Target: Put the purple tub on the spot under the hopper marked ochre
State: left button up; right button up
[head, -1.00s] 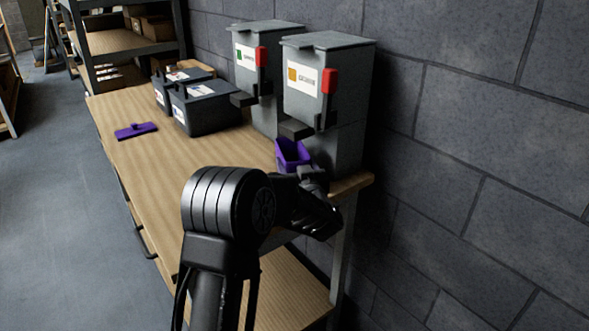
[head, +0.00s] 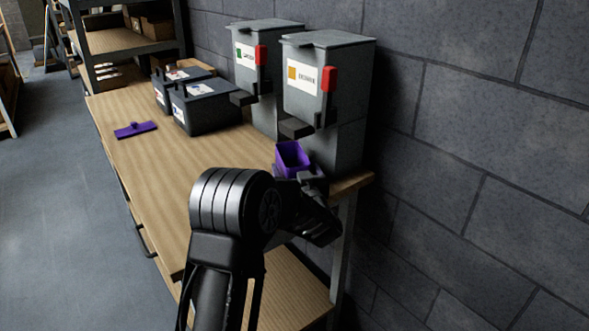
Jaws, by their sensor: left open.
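The purple tub (head: 291,156) stands upright on the bench at the foot of the near hopper (head: 327,95), below its dark spout. That hopper carries a white label with an ochre square (head: 301,76) and a red handle. My left gripper (head: 308,178) is open at the near side of the tub, close to it. My arm hides part of the jaws and the tub's base, so I cannot tell whether they touch. The marked spot itself is hidden. My right gripper is not in view.
A second hopper (head: 268,38) with a green-marked label stands behind. Two dark bins (head: 207,113) and a flat purple tool (head: 136,130) lie on the wooden bench (head: 160,185). A grey block wall (head: 480,140) closes the right side.

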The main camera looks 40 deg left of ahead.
pick_arm(q)
jog(key=shift+r, duration=0.25)
jog(key=shift+s+d+f, duration=0.1)
jog(key=shift+s+d, duration=0.05)
jog(key=shift+d, duration=0.1)
jog(key=v, duration=1.1)
jog(key=shift+s, duration=0.2)
